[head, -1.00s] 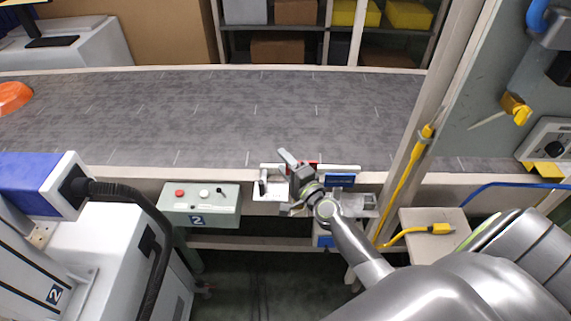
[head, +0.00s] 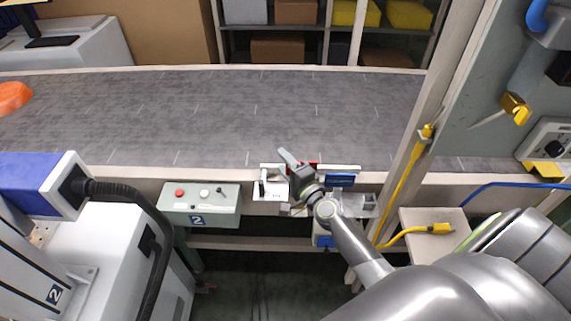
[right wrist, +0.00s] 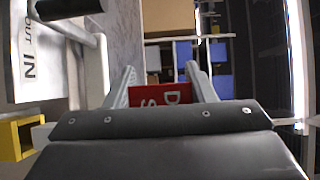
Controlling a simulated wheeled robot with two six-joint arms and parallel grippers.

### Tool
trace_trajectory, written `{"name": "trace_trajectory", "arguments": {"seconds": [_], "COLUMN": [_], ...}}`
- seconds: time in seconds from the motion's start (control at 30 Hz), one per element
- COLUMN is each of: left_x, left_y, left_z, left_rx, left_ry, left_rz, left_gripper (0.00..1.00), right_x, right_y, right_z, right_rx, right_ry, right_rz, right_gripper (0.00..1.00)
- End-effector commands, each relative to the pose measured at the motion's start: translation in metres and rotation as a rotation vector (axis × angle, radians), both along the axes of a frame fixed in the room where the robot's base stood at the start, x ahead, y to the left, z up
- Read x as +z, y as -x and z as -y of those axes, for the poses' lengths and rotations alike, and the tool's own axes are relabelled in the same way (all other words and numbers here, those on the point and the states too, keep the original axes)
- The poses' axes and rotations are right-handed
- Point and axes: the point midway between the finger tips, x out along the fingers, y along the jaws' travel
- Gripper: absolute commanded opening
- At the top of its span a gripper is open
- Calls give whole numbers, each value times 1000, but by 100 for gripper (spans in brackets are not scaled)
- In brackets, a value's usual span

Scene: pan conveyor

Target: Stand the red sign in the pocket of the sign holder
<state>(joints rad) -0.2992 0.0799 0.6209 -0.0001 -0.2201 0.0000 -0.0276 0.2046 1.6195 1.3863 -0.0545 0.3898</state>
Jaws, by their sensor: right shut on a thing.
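The red sign (right wrist: 160,94) with white lettering is between the two fingers of my right gripper (right wrist: 160,78) in the right wrist view. The gripper is shut on it. In the head view only a small red strip of the sign (head: 304,164) shows beside my right gripper (head: 295,163), at the conveyor's front edge. What looks like the sign holder is a pale frame (head: 350,167) there, with a white card (head: 270,191) at its left. The card reads OUT and IN in the right wrist view (right wrist: 33,55). My gripper partly hides the frame, and I cannot tell whether the sign touches the pocket. My left gripper is out of view.
A blue panel (head: 340,180) is right of my gripper. A button box (head: 200,204) hangs left of it below the grey conveyor (head: 220,110). An orange pan (head: 13,97) lies at the far left. A post with a yellow cable (head: 405,185) stands right.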

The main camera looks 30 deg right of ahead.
Motion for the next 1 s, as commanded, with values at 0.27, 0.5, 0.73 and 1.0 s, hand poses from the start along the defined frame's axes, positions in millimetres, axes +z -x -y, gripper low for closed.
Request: {"name": "trace_trajectory", "arguments": {"seconds": [0.27,0.5,0.73,1.0], "left_x": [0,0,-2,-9], "left_y": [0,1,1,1], "left_z": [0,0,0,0], "left_rx": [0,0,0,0], "left_ry": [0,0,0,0], "left_rz": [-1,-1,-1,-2], "left_gripper": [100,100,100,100], "right_x": [0,0,-1,-8], "right_y": [0,0,0,0], "right_z": [0,0,0,0], "right_rx": [0,0,0,0], "right_ry": [1,0,0,1], "right_rz": [1,1,1,1], "right_gripper": [25,25,25,25]}}
